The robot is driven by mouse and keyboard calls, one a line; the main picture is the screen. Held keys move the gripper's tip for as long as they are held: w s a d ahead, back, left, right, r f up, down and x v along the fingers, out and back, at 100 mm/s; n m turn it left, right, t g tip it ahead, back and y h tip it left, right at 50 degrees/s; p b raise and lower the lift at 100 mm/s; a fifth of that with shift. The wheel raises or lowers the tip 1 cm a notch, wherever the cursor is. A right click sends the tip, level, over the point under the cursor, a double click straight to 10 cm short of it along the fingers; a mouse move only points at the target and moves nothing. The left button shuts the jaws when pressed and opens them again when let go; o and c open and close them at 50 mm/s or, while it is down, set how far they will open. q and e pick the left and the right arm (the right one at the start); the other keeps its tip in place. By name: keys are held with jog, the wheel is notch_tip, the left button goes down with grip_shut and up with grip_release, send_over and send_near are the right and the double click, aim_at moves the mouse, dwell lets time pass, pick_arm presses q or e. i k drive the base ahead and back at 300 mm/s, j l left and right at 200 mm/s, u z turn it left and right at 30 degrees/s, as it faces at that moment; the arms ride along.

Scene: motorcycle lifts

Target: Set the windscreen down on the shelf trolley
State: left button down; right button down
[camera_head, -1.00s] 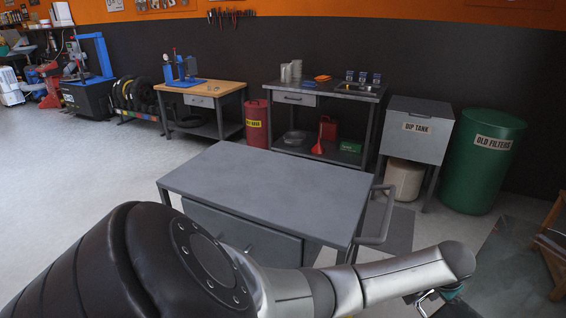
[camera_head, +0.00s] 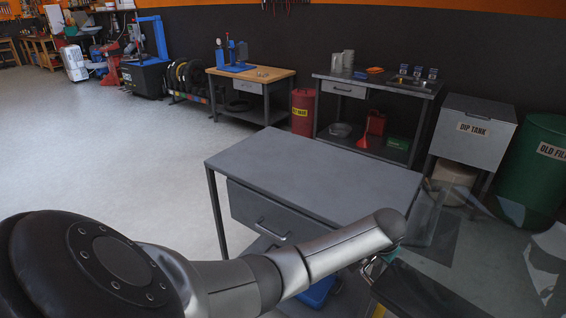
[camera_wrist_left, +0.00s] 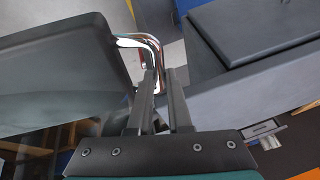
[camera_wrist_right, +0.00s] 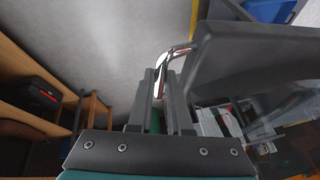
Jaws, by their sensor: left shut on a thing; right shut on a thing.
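The shelf trolley (camera_head: 315,170) stands ahead in the head view, its flat grey top bare and a drawer beneath. The windscreen (camera_head: 432,292) is at the lower right: a dark lower panel with a see-through part above it that overlaps the trolley's right side. My left gripper (camera_wrist_left: 158,78) is shut on its chrome tube, with the dark panel at left in the left wrist view. My right gripper (camera_wrist_right: 162,80) is shut on another chrome tube, with the panel at right in the right wrist view. The right gripper cannot be made out in the head view.
Behind the trolley stand a wood-topped bench (camera_head: 250,75), a red drum (camera_head: 303,112), a grey workbench (camera_head: 375,88), a dip tank (camera_head: 473,132) and a green barrel (camera_head: 535,172). Open floor (camera_head: 110,150) lies to the left.

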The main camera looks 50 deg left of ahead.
aim_at(311, 167)
jog(key=u, duration=0.75)
